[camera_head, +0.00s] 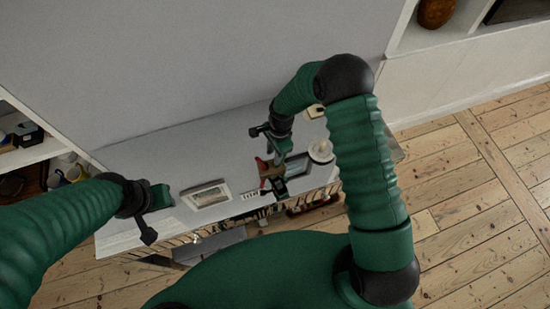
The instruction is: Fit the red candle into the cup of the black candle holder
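A small red thing (263,169), which looks like the red candle, shows on or just above the light table top, below my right gripper. A small black thing (279,187) next to it may be the candle holder; its cup cannot be made out. My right gripper (276,157) points down close above the red thing, and its own links partly cover the spot. I cannot tell whether its fingers touch the red thing. My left gripper (158,215) hangs over the left end of the table, away from both, with no object visible in it.
The light table (150,160) stands against a grey wall. A framed picture (206,195), a dark-screened frame (294,181) and a white round dish (321,151) lie on it. A pale block (315,111) is at the back. The table's left part is mostly clear.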

